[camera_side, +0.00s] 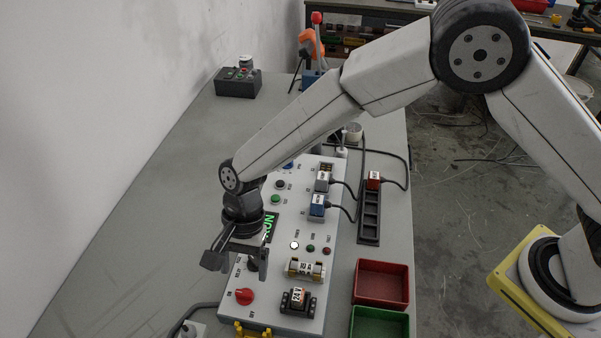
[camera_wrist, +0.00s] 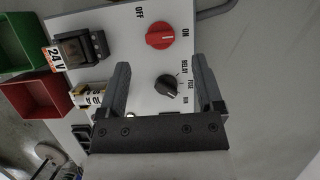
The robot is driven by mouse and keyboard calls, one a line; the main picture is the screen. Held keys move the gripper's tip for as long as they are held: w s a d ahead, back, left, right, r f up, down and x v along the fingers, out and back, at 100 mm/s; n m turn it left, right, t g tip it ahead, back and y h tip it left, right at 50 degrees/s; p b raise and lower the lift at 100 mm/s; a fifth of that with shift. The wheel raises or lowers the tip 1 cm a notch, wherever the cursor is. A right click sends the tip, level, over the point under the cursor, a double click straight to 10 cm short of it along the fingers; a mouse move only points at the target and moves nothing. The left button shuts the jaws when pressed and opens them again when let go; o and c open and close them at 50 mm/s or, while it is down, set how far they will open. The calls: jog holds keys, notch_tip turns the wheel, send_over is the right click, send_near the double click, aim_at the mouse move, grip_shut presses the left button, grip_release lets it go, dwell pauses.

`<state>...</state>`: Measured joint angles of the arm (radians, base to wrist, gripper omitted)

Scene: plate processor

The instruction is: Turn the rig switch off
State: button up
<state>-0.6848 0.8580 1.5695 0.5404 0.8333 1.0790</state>
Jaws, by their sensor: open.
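The rig switch is a red rotary knob (camera_side: 244,296) on the sloping white panel (camera_side: 325,240), near its front left corner. The wrist view shows the red knob (camera_wrist: 160,36) beyond the fingertips, with OFF and ON printed beside it. A pale mark on the knob points toward ON. My gripper (camera_side: 239,264) is open and empty above the panel, a little behind the red knob in the side view. In the wrist view, the black selector knob (camera_wrist: 167,87) appears between the fingers of my gripper (camera_wrist: 160,68). I cannot tell how high the fingers are above it.
A 24 V block (camera_side: 298,301) and a fuse holder (camera_side: 305,268) sit right of the red knob. A green display (camera_side: 270,227) is partly hidden by my gripper. Red (camera_side: 381,283) and green (camera_side: 379,323) bins stand right of the panel. Bare table (camera_side: 150,230) lies to the left.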

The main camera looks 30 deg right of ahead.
aim_at(244, 292)
jog(key=shift+x, duration=2.3)
grip_shut()
